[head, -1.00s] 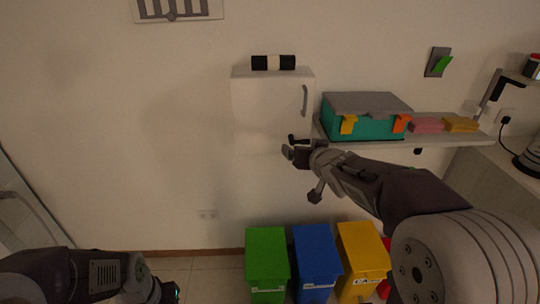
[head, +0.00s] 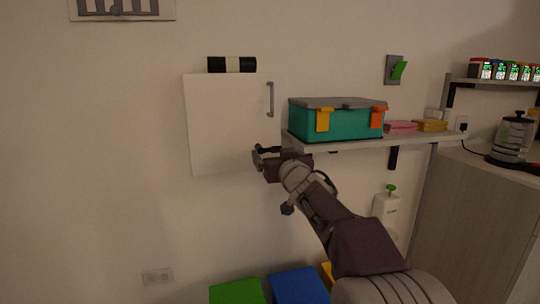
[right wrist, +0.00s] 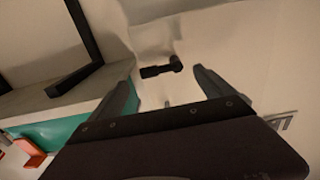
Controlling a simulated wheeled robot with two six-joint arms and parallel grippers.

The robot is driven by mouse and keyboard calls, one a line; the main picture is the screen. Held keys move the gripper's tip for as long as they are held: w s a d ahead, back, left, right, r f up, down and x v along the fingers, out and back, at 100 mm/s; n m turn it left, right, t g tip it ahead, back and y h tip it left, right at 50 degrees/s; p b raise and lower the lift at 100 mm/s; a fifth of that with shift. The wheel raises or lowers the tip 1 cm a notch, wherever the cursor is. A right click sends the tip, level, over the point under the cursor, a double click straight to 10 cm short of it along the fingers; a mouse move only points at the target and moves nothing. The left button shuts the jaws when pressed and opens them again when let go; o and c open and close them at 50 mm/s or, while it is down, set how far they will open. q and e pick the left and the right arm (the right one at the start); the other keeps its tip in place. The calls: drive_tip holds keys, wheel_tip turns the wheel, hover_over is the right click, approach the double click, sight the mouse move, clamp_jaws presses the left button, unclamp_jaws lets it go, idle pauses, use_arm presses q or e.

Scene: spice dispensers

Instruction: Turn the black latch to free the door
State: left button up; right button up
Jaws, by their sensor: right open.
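The white wall cabinet (head: 222,125) has a closed-looking door with a grey handle (head: 270,98) at its upper right. The black latch (right wrist: 160,70) shows in the right wrist view as a short dark bar with a knob at one end. My right gripper (head: 259,157) is open at the cabinet's lower right edge in the head view. In the wrist view its two fingertips (right wrist: 165,80) lie either side of the latch, which appears just beyond them. I see no contact. In the head view the latch cannot be told apart from the dark fingers. My left gripper is out of view.
A shelf (head: 350,143) right of the cabinet carries a teal box (head: 350,122) and small pink and yellow items. Its black bracket (right wrist: 85,45) shows in the wrist view. Coloured bins (head: 298,287) stand below.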

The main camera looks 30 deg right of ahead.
sight(271, 149)
drive_tip(key=x, duration=0.6)
drive_tip(key=c, duration=1.3)
drive_tip(key=shift+c, duration=0.2)
drive_tip(key=shift+n, duration=0.4)
drive_tip(key=n, duration=0.2)
drive_tip(key=r+n+p, duration=0.1)
drive_tip(key=shift+a+n, duration=0.2)
drive_tip(key=shift+n, duration=0.2)
drive_tip(key=n, duration=0.3)
drive_tip(key=r+n, duration=0.1)
drive_tip(key=shift+w+a+n, duration=0.1)
drive_tip(key=shift+a+n, duration=0.2)
drive_tip(key=shift+a, duration=0.05)
drive_tip(key=n, duration=0.3)
drive_tip(key=a+n, duration=0.1)
drive_tip(key=shift+w+r, duration=0.1)
drive_tip(key=shift+r, duration=0.2)
drive_tip(key=shift+w+a+r+n, duration=0.1)
drive_tip(key=shift+a+n, duration=0.1)
drive_tip(key=shift+n, duration=0.65)
drive_tip(key=shift+a+n, duration=0.2)
drive_tip(key=shift+n, duration=0.7)
drive_tip(key=shift+w+a+n, duration=0.1)
drive_tip(key=shift+a+n, duration=0.1)
drive_tip(key=shift+n, duration=0.65)
